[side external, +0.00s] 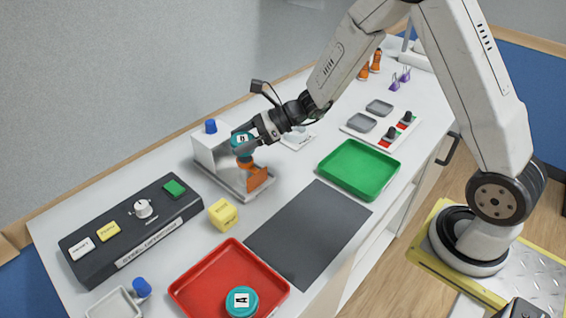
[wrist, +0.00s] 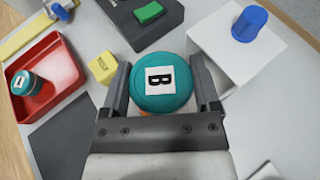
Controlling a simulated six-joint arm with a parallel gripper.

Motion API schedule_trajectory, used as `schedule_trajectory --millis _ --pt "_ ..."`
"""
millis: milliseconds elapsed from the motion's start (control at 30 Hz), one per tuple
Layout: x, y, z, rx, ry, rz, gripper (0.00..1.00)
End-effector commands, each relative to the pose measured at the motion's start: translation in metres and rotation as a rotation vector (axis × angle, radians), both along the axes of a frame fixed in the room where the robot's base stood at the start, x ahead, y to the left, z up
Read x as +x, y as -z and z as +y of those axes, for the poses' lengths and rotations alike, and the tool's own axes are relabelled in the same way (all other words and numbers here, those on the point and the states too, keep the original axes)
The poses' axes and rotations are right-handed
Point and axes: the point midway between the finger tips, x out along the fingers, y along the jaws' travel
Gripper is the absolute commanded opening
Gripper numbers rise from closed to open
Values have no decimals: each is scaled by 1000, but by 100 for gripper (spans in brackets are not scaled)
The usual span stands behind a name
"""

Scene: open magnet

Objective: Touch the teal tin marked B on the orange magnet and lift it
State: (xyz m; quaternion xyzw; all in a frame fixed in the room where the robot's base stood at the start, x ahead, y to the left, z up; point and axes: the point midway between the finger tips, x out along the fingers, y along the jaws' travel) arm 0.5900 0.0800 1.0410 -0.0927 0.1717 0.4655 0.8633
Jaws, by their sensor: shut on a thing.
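The teal tin marked B (wrist: 161,82) sits between the two fingers of my gripper (wrist: 162,95), which is shut on it. In the side external view the tin (side external: 242,143) is at the orange magnet (side external: 257,177), close above its upper end. Whether tin and magnet touch cannot be told. The magnet stands on a grey base beside a white block with a blue knob (side external: 211,126). In the wrist view the tin and gripper hide most of the magnet.
A second teal tin marked A (side external: 241,301) is in the red tray (side external: 193,289). A yellow cube (side external: 223,214), a dark control box (side external: 130,231), a dark mat (side external: 308,232) and an empty green tray (side external: 358,168) surround the magnet stand. The mat is clear.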

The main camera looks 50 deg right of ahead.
Motion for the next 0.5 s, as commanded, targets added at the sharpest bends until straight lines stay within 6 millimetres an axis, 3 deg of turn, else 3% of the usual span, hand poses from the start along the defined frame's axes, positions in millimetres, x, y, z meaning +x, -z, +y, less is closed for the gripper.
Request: schedule_trajectory --millis 500 --pt "0 -13 0 0 0 -1 19"
